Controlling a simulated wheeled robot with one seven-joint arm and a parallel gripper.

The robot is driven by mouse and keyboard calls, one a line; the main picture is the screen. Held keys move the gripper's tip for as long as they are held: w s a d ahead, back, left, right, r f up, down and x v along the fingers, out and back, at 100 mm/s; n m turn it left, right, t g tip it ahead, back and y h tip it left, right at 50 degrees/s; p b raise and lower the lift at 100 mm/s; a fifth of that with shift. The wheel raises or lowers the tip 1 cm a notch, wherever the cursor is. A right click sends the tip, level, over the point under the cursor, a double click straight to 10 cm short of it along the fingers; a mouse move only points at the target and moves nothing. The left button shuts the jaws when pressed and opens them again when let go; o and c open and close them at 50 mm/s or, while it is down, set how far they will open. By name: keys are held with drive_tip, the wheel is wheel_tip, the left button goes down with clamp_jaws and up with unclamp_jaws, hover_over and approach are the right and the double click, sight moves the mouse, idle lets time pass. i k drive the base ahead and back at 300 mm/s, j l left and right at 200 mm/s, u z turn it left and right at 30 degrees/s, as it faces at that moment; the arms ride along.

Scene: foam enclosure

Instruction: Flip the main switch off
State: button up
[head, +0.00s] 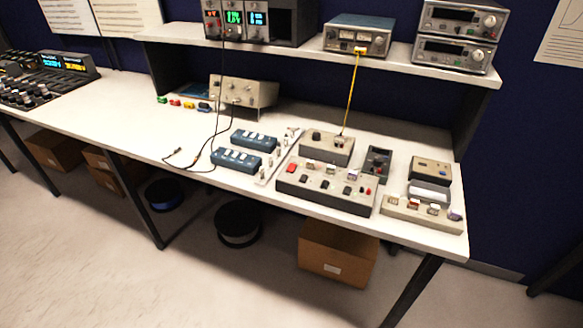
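A grey control box (325,187) lies near the front edge of the white bench, right of the middle. A red rocker-like switch (291,168) is at its left end, with several light and dark switches and small red parts along its top. No label that reads "main" can be made out, and I cannot tell which switch is the main one or its position. A smaller grey box (327,148) with a yellow cable sits just behind it. My gripper is not in view.
Two blue switch boxes (236,160) lie left of the control box. A grey strip with switches (421,212) is at the right front corner. A shelf (300,48) with instruments overhangs the back. A thin black cable (214,135) hangs onto the bench. The floor in front is clear.

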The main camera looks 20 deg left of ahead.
sight(292, 166)
drive_tip(key=i+u, duration=0.1)
drive_tip(key=u, duration=0.35)
drive_tip(key=i+u, duration=0.1)
drive_tip(key=u, duration=0.3)
drive_tip(key=i+u, duration=0.1)
drive_tip(key=u, duration=0.35)
drive_tip(key=i+u, duration=0.1)
drive_tip(key=u, duration=0.35)
